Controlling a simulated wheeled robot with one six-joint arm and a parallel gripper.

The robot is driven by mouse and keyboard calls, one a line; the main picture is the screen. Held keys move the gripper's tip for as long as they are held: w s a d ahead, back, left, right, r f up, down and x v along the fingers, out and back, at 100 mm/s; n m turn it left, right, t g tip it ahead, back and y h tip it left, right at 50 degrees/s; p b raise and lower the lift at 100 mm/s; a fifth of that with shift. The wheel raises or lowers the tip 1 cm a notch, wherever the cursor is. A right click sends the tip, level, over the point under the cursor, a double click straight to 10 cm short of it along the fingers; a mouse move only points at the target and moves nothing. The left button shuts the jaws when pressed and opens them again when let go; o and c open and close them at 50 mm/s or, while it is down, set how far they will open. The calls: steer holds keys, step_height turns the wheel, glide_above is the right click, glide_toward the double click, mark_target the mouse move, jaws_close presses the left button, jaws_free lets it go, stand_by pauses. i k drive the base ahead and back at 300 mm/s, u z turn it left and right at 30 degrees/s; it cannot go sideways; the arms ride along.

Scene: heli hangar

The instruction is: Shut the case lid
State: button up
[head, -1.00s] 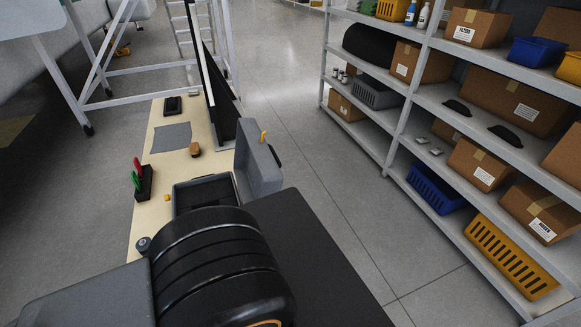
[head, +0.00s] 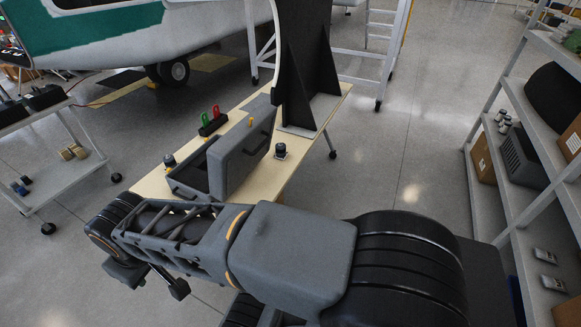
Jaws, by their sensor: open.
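The grey case (head: 188,188) stands open on the pale wooden table, its dark inside partly visible. Its lid (head: 240,155) stands up on the right side of the case, with a dark handle on its outer face and a yellow piece at its top edge. My arm crosses the front of the view, below and apart from the case. My gripper (head: 150,279) seems to be the dark end parts under the left part of the arm. It is open, holds nothing that I can see, and is partly hidden by the arm.
A tall black bracketed panel (head: 308,70) stands behind the lid. A holder with red and green handles (head: 213,122) and a small dark round object (head: 280,150) are on the table (head: 315,125). A cart (head: 70,155) stands left, shelves (head: 500,170) right. Floor between table and shelves is clear.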

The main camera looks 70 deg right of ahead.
mark_target(231, 159)
steer(key=k, duration=0.2)
steer(key=z, duration=1.7)
steer(key=k, duration=0.5)
steer(key=u, duration=0.5)
steer(key=i, duration=0.55)
steer(key=z, duration=0.4)
